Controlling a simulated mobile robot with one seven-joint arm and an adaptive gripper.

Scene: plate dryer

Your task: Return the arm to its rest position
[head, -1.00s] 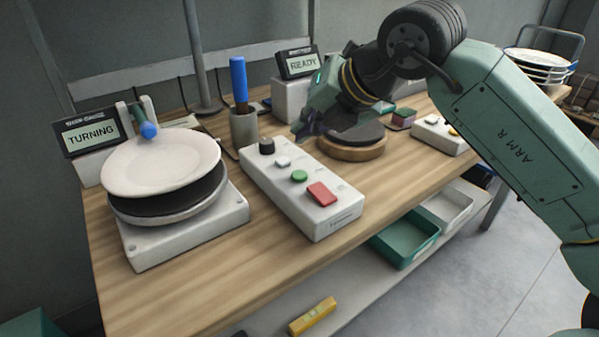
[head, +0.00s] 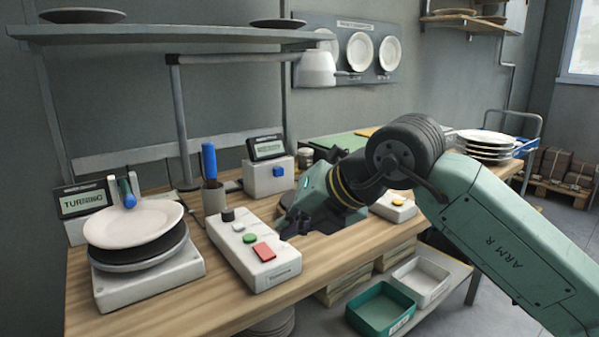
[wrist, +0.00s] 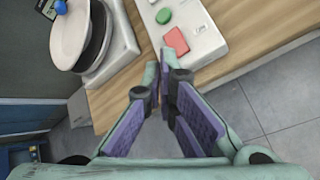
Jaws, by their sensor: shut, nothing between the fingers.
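My gripper (head: 288,228) is shut and empty beside the right edge of the white control box (head: 254,250), above the wooden bench (head: 200,302). In the wrist view the fingers of my gripper (wrist: 164,72) are close together, just below the red button (wrist: 176,41) of the box. From the head view I cannot tell whether the fingers touch the box. My green arm comes in from the lower right.
A white plate (head: 133,222) sits on the dryer turntable at the left; its display (head: 84,200) reads "TURNING". A blue-handled tool stands in a cup (head: 214,198). Stacked plates (head: 486,146) are at the back right. A green tray (head: 381,309) is below the bench.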

